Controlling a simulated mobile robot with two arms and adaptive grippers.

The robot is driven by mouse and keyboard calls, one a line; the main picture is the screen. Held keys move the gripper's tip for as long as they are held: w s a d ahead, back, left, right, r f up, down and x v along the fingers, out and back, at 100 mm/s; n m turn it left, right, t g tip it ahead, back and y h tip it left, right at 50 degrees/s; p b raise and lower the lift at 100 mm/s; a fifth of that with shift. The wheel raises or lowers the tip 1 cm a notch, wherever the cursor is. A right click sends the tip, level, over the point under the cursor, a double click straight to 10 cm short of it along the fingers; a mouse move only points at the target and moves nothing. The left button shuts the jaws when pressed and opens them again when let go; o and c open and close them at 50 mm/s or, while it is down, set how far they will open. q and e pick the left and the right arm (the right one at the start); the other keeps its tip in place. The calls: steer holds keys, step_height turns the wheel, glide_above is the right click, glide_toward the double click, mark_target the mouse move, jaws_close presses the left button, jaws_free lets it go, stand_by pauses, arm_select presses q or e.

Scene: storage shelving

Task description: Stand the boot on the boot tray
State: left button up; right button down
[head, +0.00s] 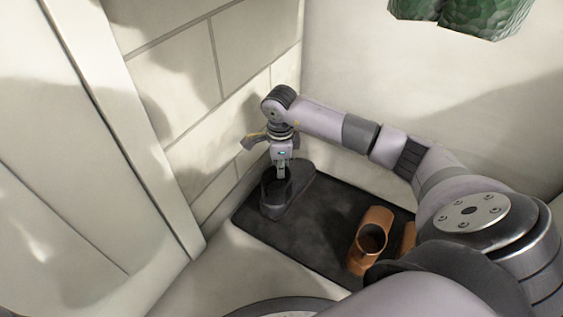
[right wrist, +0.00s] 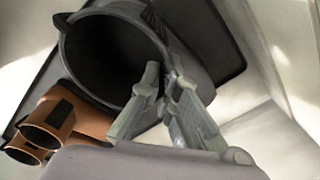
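A dark boot (head: 273,194) stands upright on the black boot tray (head: 310,237), near its back left end, with its opening facing up. Its toe points toward the back right. My right gripper (head: 281,172) points down at the boot's upper rim. In the right wrist view the boot's round opening (right wrist: 105,58) is large, and the gripper (right wrist: 163,80) has one finger inside the opening and the other outside. The fingers are close together with the rim between them, shut on the boot's wall. My left gripper is in neither view.
A pair of brown boots stands at the tray's right end; one (head: 371,238) shows clearly, and my right arm partly hides the other (head: 408,237). A block wall (head: 180,85) rises close on the left. Green textured objects (head: 485,15) are at the top right. The tray's middle is clear.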

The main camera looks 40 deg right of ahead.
mark_target(281, 186)
step_height(281, 186, down, 7)
steer(key=b, duration=0.3)
steer(key=shift+r+b, duration=0.15)
steer(key=shift+b, duration=0.2)
steer(key=shift+r, duration=0.2)
steer(key=shift+f, duration=0.2)
steer(key=c, duration=1.8)
jaws_free()
steer(key=shift+r, duration=0.1)
step_height(281, 186, up, 12)
steer(key=p, duration=0.8)
steer(key=shift+r, duration=0.15)
